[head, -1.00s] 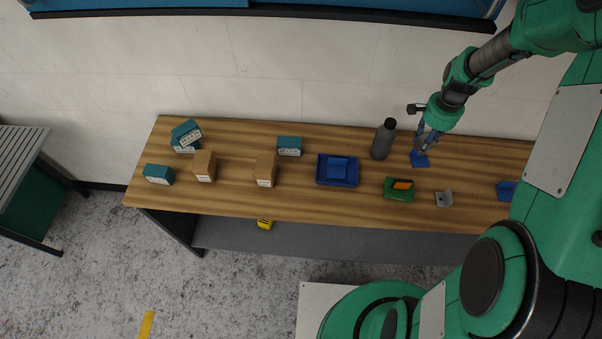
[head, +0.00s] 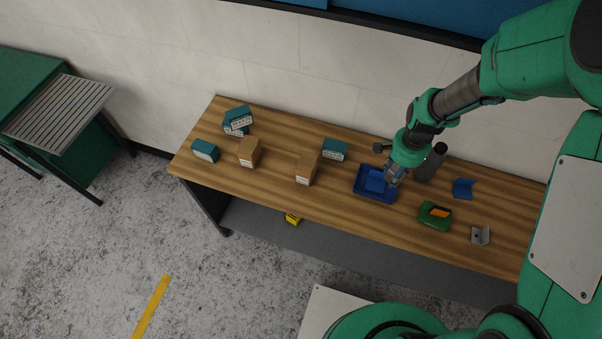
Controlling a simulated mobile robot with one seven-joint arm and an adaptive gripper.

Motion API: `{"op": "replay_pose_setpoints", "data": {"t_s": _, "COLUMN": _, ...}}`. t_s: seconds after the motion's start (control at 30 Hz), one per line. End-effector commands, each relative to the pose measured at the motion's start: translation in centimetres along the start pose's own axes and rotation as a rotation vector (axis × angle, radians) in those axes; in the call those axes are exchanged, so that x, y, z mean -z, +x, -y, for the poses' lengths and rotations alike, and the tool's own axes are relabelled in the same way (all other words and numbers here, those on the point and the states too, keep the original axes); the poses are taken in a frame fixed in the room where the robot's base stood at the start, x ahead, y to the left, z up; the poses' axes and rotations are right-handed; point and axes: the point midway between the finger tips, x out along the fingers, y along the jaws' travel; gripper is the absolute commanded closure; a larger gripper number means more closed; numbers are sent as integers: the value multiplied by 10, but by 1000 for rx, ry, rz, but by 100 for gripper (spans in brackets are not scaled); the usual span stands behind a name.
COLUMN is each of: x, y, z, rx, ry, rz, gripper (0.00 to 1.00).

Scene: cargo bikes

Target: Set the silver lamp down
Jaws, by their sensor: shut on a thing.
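My gripper (head: 391,178) points down at the right side of the blue tray (head: 364,194), past the middle of the table. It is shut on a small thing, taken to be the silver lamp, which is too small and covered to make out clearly. The tray holds a blue piece (head: 376,182). I cannot tell whether the held thing touches the tray or hangs above it.
A grey bottle (head: 430,162) stands close behind my gripper. On the wooden table (head: 270,187) are a blue bracket (head: 463,188), a green box (head: 435,215), a metal bracket (head: 480,235), cartons (head: 308,168) and teal boxes (head: 205,151). Bare wood shows between cartons and tray.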

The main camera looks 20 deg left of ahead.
Motion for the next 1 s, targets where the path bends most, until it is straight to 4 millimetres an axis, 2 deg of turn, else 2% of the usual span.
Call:
{"op": "replay_pose_setpoints", "data": {"t_s": 0.1, "x": -23, "y": 4, "z": 24, "rx": 1, "ry": -52, "rz": 0, "gripper": 94}}
{"op": "replay_pose_setpoints", "data": {"t_s": 0.5, "x": -103, "y": 20, "z": 87, "rx": 2, "ry": -213, "rz": 0, "gripper": 94}}
{"op": "replay_pose_setpoints", "data": {"t_s": 1.0, "x": -218, "y": 40, "z": 141, "rx": 4, "ry": -414, "rz": 1, "gripper": 94}}
